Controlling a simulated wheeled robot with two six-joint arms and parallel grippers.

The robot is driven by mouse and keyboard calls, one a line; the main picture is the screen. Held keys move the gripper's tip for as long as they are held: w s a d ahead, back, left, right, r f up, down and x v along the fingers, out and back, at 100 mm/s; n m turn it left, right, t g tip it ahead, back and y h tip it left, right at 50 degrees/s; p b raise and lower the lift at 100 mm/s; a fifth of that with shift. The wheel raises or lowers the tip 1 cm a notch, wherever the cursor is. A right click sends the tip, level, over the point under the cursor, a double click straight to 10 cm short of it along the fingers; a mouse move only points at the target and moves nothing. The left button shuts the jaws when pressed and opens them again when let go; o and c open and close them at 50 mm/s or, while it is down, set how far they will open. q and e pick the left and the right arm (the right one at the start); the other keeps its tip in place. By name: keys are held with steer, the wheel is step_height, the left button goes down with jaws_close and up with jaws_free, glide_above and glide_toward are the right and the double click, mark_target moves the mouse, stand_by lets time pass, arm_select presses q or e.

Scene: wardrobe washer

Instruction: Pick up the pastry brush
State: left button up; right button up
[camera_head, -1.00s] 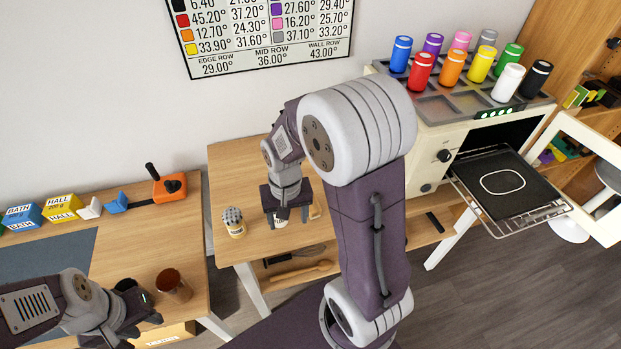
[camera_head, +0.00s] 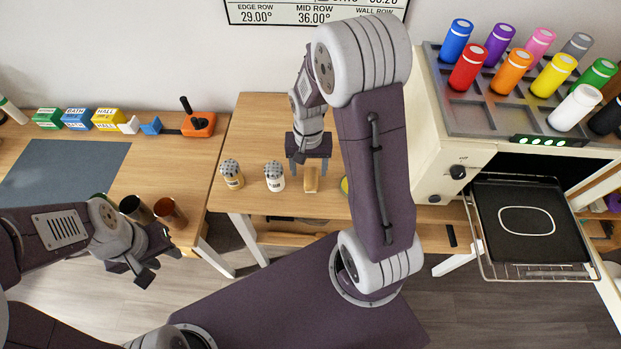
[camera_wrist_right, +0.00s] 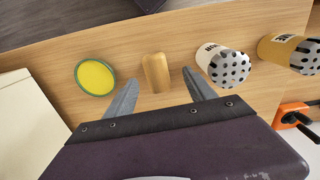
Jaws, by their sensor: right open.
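In the right wrist view the same wooden piece (camera_wrist_right: 156,72) lies between and just beyond my right fingertips. My right gripper (camera_head: 309,166) is open above the table, pointing down, with its fingers apart and holding nothing. It also fills the lower part of the right wrist view (camera_wrist_right: 159,82). My left gripper (camera_head: 155,264) is in front of the left table, its fingers apart and empty.
A white shaker (camera_head: 274,178) and a yellow shaker (camera_head: 232,176) stand left of the wooden piece. A round yellow green-rimmed item (camera_wrist_right: 95,77) lies on its other side. The cream oven (camera_head: 452,165) stands right, its tray out.

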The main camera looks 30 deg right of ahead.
mark_target(311, 176)
steer(key=shift+d+f, duration=0.3)
steer(key=shift+f, duration=0.15)
step_height(311, 176, down, 4)
steer(key=shift+d+f, duration=0.1)
steer(key=shift+d, duration=0.05)
steer(key=shift+w+f, duration=0.2)
steer(key=shift+f, duration=0.05)
jaws_close()
steer(key=shift+r, duration=0.1)
step_height(311, 176, up, 4)
steer(key=shift+r, duration=0.1)
steer(key=s+a+r, duration=0.6)
steer(key=s, duration=0.4)
steer(key=shift+a+r, duration=0.15)
steer(key=shift+r, duration=0.2)
